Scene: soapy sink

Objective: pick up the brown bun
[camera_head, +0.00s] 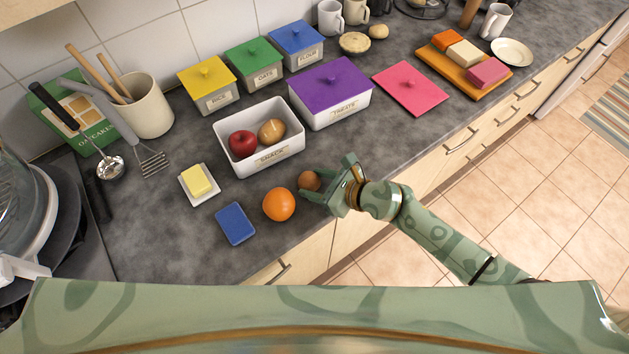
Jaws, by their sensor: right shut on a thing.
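A small round brown bun (308,181) is at the front part of the counter, right of the orange. My right gripper (313,185) reaches in from the right and is shut on the bun, with its fingers on either side of it. Part of the bun is hidden by the fingers. I cannot tell whether the bun still touches the counter. My left gripper is not in view.
An orange (278,204) lies close left of the right gripper. A blue sponge-like block (235,223) and a butter dish (212,196) are further left. An open white snack box (283,156) holding a red apple and a tan round item stands just behind. A pink lid (410,88) lies behind right.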

